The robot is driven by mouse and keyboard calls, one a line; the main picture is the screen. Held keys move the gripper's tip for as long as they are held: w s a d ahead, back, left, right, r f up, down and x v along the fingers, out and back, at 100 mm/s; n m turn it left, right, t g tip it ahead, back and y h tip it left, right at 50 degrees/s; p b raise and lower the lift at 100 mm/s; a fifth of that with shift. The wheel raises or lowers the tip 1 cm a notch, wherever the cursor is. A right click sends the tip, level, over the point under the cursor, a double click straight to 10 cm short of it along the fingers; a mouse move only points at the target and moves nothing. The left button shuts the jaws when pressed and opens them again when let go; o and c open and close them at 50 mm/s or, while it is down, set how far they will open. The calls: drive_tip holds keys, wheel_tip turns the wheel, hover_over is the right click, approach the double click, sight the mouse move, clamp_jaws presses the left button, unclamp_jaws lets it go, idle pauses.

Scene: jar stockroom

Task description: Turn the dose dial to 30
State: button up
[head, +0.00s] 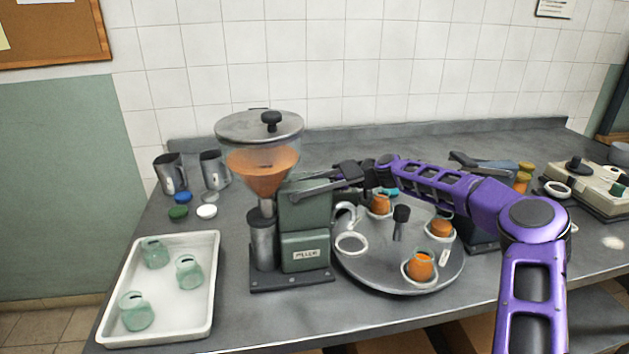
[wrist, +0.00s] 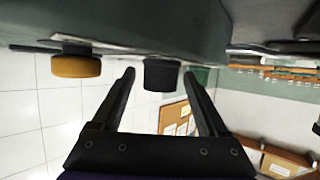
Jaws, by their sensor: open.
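The green filling machine (head: 303,212) stands mid-counter, with a hopper of orange contents (head: 262,170) at its left. My gripper (head: 345,174) is at the upper right of the machine's body, with the arm reaching in from the right. In the wrist view my gripper (wrist: 160,82) is open, its two fingers apart. A black round knob (wrist: 161,72) shows between the fingertips, beneath a grey-green surface; I cannot tell whether they touch it. A yellow knob (wrist: 76,66) is left of the fingers. No dial numbers are readable, so the setting cannot be told.
A grey turntable (head: 385,272) with several orange jars is right of the machine, below my arm. A white tray (head: 208,290) with green jars lies at the left. Metal jugs (head: 171,173) and coloured lids (head: 206,211) stand behind. A control box (head: 590,188) is at the far right.

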clamp_jaws()
drive_tip(key=m+t+b, duration=0.1)
drive_tip(key=m+h+b, duration=0.1)
drive_tip(key=b, duration=0.1)
drive_tip(key=shift+a+f+t, duration=0.1)
drive_tip(key=shift+f+t, duration=0.1)
drive_tip(key=shift+t, duration=0.2)
drive_tip(key=shift+r+m+t+h+b, duration=0.2)
drive_tip(key=shift+m+t+h+b, duration=0.7)
drive_tip(key=shift+m+h, duration=0.15)
drive_tip(key=shift+m+t+h, duration=0.25)
drive_tip(key=shift+m+t, duration=0.05)
drive_tip(key=shift+m, duration=0.05)
unclamp_jaws()
drive_tip(key=shift+r, duration=0.1)
